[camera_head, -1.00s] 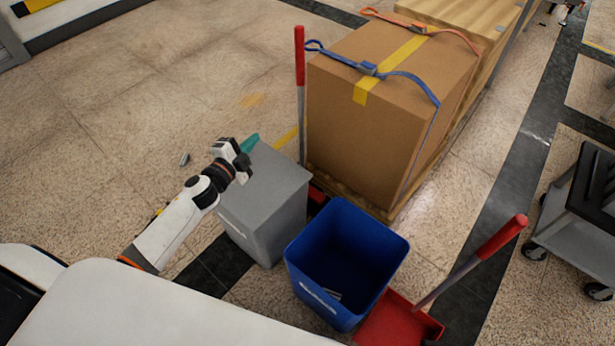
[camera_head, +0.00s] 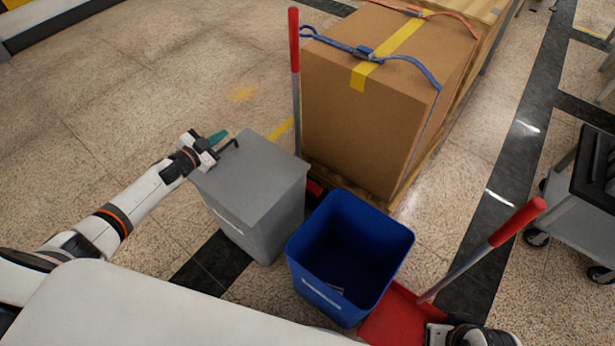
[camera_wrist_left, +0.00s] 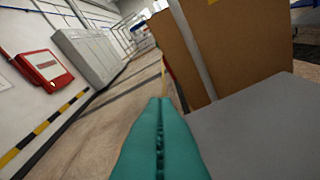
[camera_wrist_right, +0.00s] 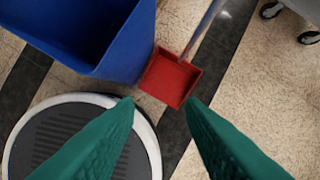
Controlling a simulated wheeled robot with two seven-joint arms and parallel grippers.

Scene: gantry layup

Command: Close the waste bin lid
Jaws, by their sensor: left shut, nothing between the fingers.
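The grey waste bin (camera_head: 258,222) stands upright on the floor, left of the blue bin. Its grey lid (camera_head: 250,178) lies flat across the top, and I see no gap at the rim. My left gripper (camera_head: 219,138) is at the lid's far left edge, its teal fingers shut and empty. I cannot tell whether it touches the lid. In the left wrist view the shut fingers (camera_wrist_left: 161,104) point forward with the grey lid (camera_wrist_left: 260,125) to their right. My right gripper (camera_wrist_right: 160,102) is open and empty above the floor, near the red dustpan.
An open blue bin (camera_head: 348,255) with a small item inside stands right of the grey bin. A red dustpan (camera_head: 393,318) with a red-handled pole lies beside it. A strapped carton (camera_head: 375,110) on a pallet is behind. A grey cart (camera_head: 580,215) is at right. Floor at left is clear.

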